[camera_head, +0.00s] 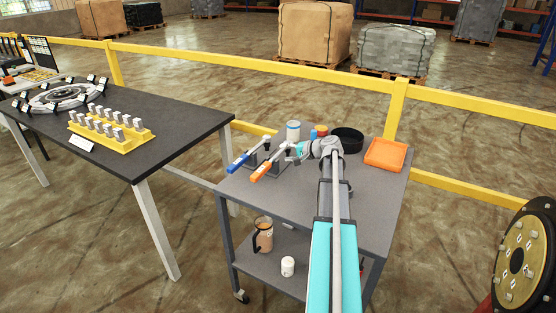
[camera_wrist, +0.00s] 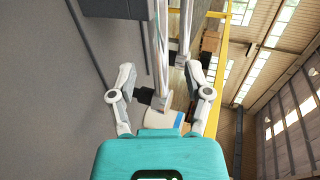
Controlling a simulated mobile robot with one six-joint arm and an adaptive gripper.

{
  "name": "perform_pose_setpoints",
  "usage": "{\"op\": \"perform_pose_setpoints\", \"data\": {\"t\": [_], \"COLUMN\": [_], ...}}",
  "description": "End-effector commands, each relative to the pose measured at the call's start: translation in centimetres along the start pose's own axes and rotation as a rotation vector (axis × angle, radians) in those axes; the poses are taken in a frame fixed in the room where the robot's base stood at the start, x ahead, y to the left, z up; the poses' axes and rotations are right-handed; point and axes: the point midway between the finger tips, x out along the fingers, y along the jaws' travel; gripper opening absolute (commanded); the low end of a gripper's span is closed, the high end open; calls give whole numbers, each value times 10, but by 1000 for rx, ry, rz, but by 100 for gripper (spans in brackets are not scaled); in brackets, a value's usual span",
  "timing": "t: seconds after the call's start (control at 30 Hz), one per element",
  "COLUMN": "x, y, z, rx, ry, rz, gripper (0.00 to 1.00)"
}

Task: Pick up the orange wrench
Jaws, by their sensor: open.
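The orange wrench (camera_head: 266,171), with an orange handle and grey metal shaft, rests at the left of the grey cart top, its handle pointing toward the lower left. A blue-handled wrench (camera_head: 240,161) lies beside it, slightly farther left. My gripper (camera_head: 289,150) is close to the metal end of the orange wrench, with my arm reaching over the cart. In the wrist view my gripper (camera_wrist: 166,84) has its fingers spread. Metal shafts (camera_wrist: 158,48) show between and beyond the fingers. No orange handle is visible there, so I cannot tell which shaft belongs to which wrench.
A white and blue canister (camera_head: 293,131), a black bowl (camera_head: 347,139) and an orange tray (camera_head: 386,154) stand on the cart (camera_head: 380,205). A dark table (camera_head: 165,130) stands left. Yellow rails (camera_head: 230,60) run behind. A round flange (camera_head: 525,258) is at right.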

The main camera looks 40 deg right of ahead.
Motion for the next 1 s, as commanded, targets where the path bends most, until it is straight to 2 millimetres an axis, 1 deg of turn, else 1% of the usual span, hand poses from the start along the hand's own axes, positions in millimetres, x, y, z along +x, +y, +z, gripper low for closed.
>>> {"op": "perform_pose_setpoints", "data": {"t": [0.03, 0.1, 0.2, 0.3, 0.87, 0.9, 0.97, 1.0], "x": [8, 17, 26, 31, 31, 31, 31, 31], "y": [4, 4, 3, 2, 2, 2, 2, 2], "z": [0, 0, 0, 0, 0, 0, 0, 0], "rx": [-1, -1, -1, 0, 0, 0, 0, 1], "ry": [-1, -1, 0, 1, 3, 3, 3, 3], "rz": [0, 0, 0, 0, 0, 0, 0, 0], "gripper": [64, 64, 64, 64, 64, 62, 51, 43]}}
